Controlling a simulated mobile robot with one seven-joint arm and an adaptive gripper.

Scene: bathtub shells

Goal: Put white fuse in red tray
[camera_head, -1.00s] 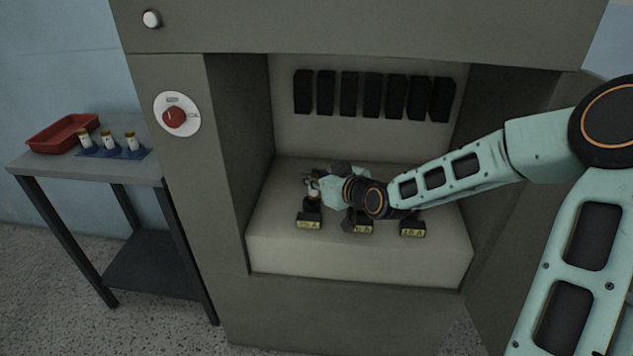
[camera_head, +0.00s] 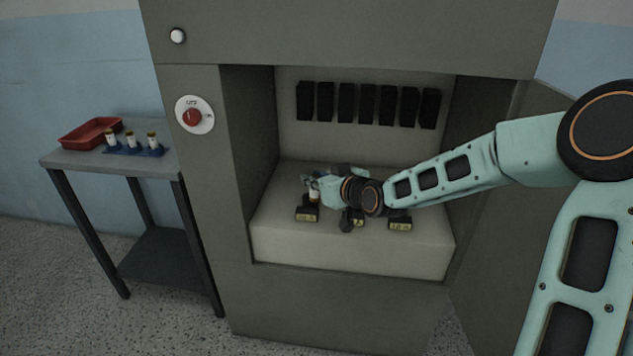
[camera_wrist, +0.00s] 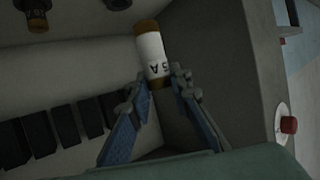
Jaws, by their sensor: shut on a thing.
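A white fuse with brown ends (camera_wrist: 152,55) is between the fingertips of my gripper (camera_wrist: 160,88) in the wrist view, and my gripper is shut on it. In the head view the fuse (camera_head: 314,194) shows just above the leftmost black holder (camera_head: 307,212) inside the cabinet; I cannot tell whether it touches the holder. My gripper (camera_head: 314,185) reaches in from the right. The red tray (camera_head: 90,134) lies on the side table at the left, and its visible inside looks empty.
A blue rack (camera_head: 135,150) with three white fuses stands beside the tray on the grey table (camera_head: 110,163). The cabinet's side wall (camera_head: 205,160), with a red knob (camera_head: 193,117), stands between my gripper and the table. Other black holders (camera_head: 400,221) are to the right.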

